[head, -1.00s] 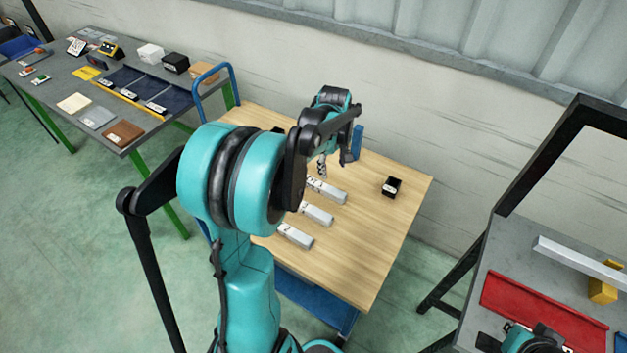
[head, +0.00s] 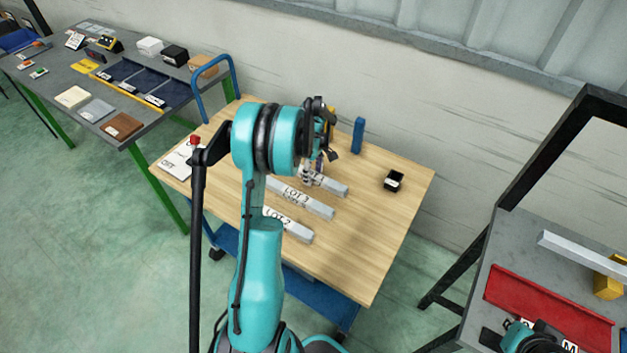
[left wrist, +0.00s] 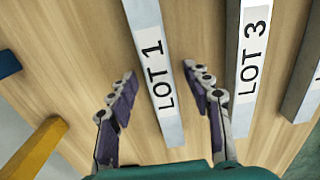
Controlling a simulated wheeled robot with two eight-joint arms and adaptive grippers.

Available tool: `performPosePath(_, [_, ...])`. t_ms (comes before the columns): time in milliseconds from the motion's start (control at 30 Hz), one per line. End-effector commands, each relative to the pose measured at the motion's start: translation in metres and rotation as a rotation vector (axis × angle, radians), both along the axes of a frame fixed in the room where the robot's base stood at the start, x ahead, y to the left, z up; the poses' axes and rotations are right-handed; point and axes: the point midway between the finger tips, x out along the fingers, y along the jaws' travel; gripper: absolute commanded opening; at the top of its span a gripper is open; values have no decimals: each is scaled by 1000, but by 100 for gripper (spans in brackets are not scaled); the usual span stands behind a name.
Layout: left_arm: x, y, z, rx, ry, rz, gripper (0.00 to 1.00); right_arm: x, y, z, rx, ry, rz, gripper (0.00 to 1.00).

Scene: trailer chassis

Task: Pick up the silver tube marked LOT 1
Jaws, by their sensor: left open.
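The silver tube marked LOT 1 (left wrist: 158,65) lies on the wooden cart top (head: 375,240). In the left wrist view it runs between the two spread fingers of my left gripper (left wrist: 160,78), with a gap on each side. In the head view its right end (head: 336,188) shows, and my left gripper (head: 314,172) is over its left part, hiding much of it. The left gripper is open and empty. Two similar tubes lie alongside, marked LOT 3 (head: 312,206) and LOT 2 (head: 290,225).
A small black box (head: 394,181) and a blue upright piece (head: 358,135) are on the cart's far side. A white labelled sheet (head: 176,162) lies at its left. A grey bench with a red tray (head: 545,308) stands right. The cart's right front is clear.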

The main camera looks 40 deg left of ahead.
Motion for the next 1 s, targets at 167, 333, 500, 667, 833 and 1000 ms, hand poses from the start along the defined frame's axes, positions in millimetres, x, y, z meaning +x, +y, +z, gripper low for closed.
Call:
performPosePath(167, [0,0,-7,0,0,0,50,0,0,-2,0,0,0,0])
performPosePath(333, [0,0,-6,0,0,0,32,0,0,-2,0,0,0,0])
performPosePath(500, [0,0,-6,0,0,0,0,0,0,-2,0,0,0,0])
performPosePath(667, [0,0,-6,0,0,0,0,0,0,-2,0,0,0,0])
performPosePath(833, [0,0,-3,0,0,0,0,0,0,-1,0,0,0,0])
performPosePath(1000, [0,0,12,0,0,0,0,0,0,6,0,0,0,0])
